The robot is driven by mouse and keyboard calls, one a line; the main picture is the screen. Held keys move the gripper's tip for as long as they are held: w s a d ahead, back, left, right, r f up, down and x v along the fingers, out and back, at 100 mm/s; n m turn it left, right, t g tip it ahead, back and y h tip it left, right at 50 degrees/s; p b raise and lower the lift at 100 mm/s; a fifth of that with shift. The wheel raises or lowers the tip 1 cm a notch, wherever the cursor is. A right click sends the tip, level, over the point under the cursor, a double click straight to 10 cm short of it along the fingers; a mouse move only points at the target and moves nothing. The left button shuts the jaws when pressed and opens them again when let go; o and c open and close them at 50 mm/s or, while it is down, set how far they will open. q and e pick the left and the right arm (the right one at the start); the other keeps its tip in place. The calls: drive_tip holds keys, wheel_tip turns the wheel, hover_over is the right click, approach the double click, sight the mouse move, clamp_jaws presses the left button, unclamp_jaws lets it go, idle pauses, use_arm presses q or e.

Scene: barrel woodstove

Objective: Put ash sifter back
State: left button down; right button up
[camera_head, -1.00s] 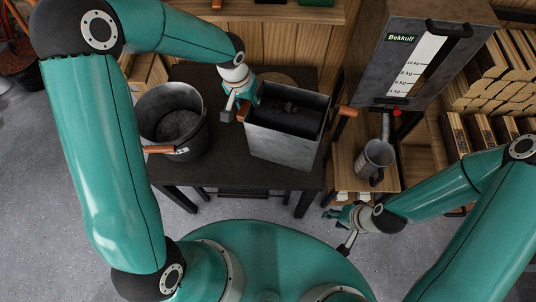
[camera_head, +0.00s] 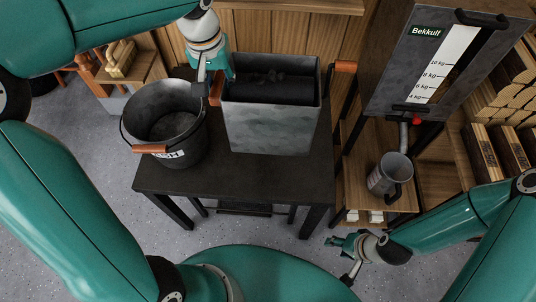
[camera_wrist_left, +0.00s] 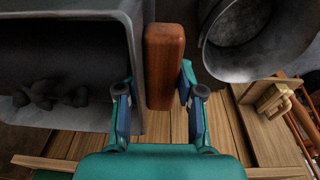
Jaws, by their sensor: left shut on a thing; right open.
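The ash sifter (camera_head: 270,127) is a grey metal box with a dark drum and black lumps inside, and a wooden handle on each side. My left gripper (camera_head: 217,84) is shut on its left handle; the wrist view shows the fingers (camera_wrist_left: 161,100) on both sides of the brown wooden grip (camera_wrist_left: 163,60). The sifter is over the dark table (camera_head: 240,175), to the right of the ash bucket (camera_head: 185,148). I cannot tell whether its base touches the table. My right gripper (camera_head: 341,258) is open and empty, low in front of the table.
The bucket stands close to the sifter's left side. A wooden shelf unit (camera_head: 355,185) with a metal scoop (camera_head: 385,178) stands right of the table, below a grey Bekkulf hopper (camera_head: 400,70). Stacked wood is at the far right. The table's front strip is clear.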

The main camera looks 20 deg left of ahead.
use_arm(q)
drive_tip(key=shift+s+f, duration=0.1)
drive_tip(key=shift+f, duration=0.05)
wheel_tip(320, 180, down, 19)
drive_tip(key=b, duration=0.1)
idle(0.5)
drive_tip(key=shift+f, duration=0.1)
drive_tip(key=c, duration=1.2)
unclamp_jaws()
drive_tip(key=shift+f, duration=0.15)
drive_tip(key=o, duration=0.5)
drive_tip(key=r, duration=0.4)
drive_tip(key=s+r, duration=0.1)
drive_tip(key=r, duration=0.3)
drive_tip(key=s+r, duration=0.1)
drive_tip(key=r, duration=0.3)
drive_tip(key=shift+r+p, duration=0.1)
drive_tip(key=shift+p, duration=0.2)
